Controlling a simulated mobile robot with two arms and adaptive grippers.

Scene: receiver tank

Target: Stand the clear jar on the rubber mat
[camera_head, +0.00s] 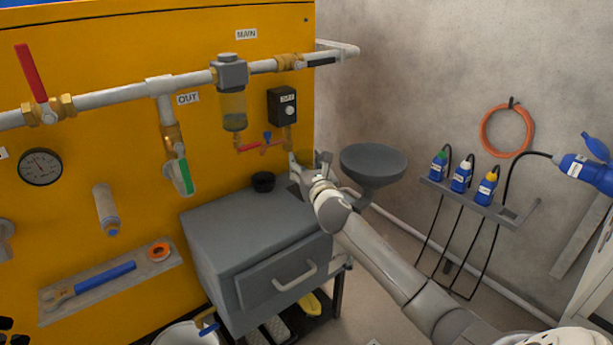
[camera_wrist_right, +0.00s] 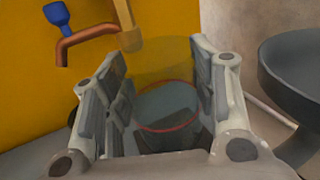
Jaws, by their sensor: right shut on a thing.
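My right gripper (camera_head: 308,163) is shut on the clear jar (camera_wrist_right: 166,75), a see-through cylinder with a red ring at its lower end. The jar stands between the fingers in the right wrist view; in the head view it is barely visible. The gripper is over the back right part of the grey cabinet top, below the drain fittings. A dark flat patch, apparently the rubber mat (camera_head: 293,188), lies on the cabinet beside the gripper and is partly hidden by it. I cannot tell whether the jar touches it. My left gripper is not in view.
The grey cabinet (camera_head: 235,220) has a free front top. A grey funnel bowl (camera_head: 373,162) is close on the right.

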